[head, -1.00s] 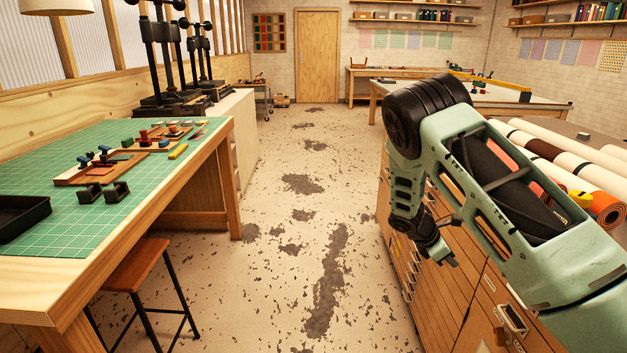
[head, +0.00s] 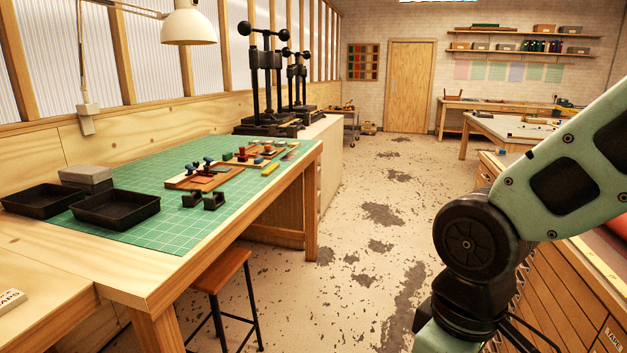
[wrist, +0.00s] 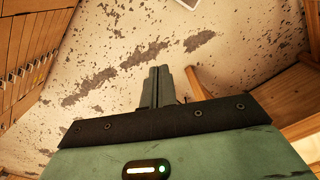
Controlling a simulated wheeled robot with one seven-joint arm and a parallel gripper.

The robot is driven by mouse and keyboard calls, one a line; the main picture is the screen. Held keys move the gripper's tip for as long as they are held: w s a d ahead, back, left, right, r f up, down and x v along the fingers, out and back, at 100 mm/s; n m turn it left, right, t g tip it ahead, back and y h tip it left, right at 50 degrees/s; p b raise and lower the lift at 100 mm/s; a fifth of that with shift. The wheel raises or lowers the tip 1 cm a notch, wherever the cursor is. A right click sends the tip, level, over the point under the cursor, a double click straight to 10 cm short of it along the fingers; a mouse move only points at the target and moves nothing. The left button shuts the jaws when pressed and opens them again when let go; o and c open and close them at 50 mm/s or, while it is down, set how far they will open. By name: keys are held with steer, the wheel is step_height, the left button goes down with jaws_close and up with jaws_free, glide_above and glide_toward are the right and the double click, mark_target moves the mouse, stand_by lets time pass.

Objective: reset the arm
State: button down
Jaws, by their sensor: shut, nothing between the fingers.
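My arm (head: 560,165) is folded at the right side of the head view, with its dark elbow joint low in the picture. My gripper is outside the head view. In the wrist view my gripper (wrist: 158,72) shows its fingers pressed together, with nothing between them. It hangs over the bare, stained floor (wrist: 115,40) and touches nothing that I can see.
A workbench with a green cutting mat (head: 190,222) stands at the left, with two black trays (head: 118,209) and a stool (head: 222,270) by it. Wooden drawers (head: 570,290) stand at the right. The aisle floor (head: 345,270) between is clear.

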steer(key=s, duration=0.3)
steer(key=s+a+r, duration=0.1)
steer(key=s, duration=0.1)
steer(key=shift+s, duration=0.15)
stand_by(0.6)
